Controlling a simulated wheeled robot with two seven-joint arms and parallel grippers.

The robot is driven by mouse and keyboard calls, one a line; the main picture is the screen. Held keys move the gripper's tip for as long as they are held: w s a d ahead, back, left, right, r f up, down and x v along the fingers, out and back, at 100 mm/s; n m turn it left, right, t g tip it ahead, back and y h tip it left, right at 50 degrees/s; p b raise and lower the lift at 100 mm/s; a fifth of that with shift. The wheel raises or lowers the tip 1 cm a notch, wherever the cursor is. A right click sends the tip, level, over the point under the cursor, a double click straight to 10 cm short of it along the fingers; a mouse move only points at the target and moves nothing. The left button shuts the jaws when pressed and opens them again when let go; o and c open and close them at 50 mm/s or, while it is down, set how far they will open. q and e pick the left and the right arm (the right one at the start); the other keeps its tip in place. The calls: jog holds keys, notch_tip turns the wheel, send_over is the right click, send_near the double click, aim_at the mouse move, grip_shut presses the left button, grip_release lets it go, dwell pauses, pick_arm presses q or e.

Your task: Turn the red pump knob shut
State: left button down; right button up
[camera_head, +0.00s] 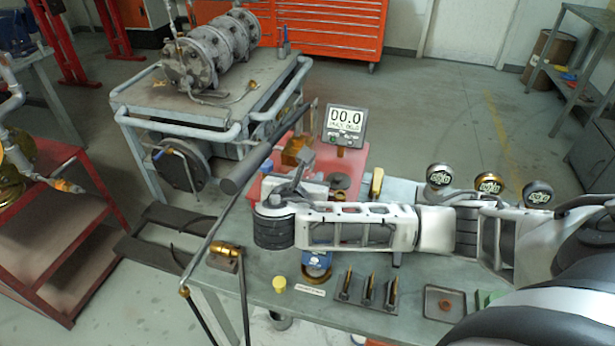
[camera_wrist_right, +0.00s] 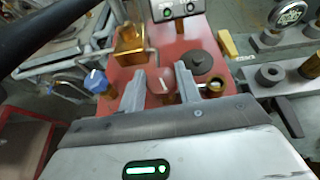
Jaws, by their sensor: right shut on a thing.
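The red pump knob (camera_wrist_right: 160,82) sits on the red base plate (camera_wrist_right: 190,35) in the right wrist view, between the two grey fingers of my right gripper (camera_wrist_right: 160,90). The gripper is shut on the knob. In the head view my right arm comes in from the right, and the right gripper (camera_head: 303,168) is over the red base (camera_head: 352,158). The knob is hidden there behind my gripper and wrist. A display (camera_head: 345,122) at the back of the base reads 00.0. My left gripper is not in view.
A brass block (camera_wrist_right: 130,45), a blue-handled brass fitting (camera_wrist_right: 97,82) and a dark round cap (camera_wrist_right: 200,62) stand close around the gripper. A long dark bar (camera_head: 262,152) slants past it on the left. Several gauges (camera_head: 488,184) stand at the bench's right.

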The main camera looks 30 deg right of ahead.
jog(key=shift+s+a+f+m+g+h, duration=0.1)
jog(key=shift+a+f+m+g+h, duration=0.15)
jog(key=shift+m+g, duration=0.2)
jog(key=shift+f+m+g+h, duration=0.1)
jog(key=shift+m+g+h, duration=0.25)
jog(key=shift+g, duration=0.1)
jog(key=o, duration=1)
jog(key=shift+c, duration=0.2)
jog(key=shift+r, duration=0.15)
jog(key=shift+d, duration=0.1)
jog(key=shift+r, duration=0.1)
jog(key=v, duration=1.6)
jog(key=shift+w, duration=0.2)
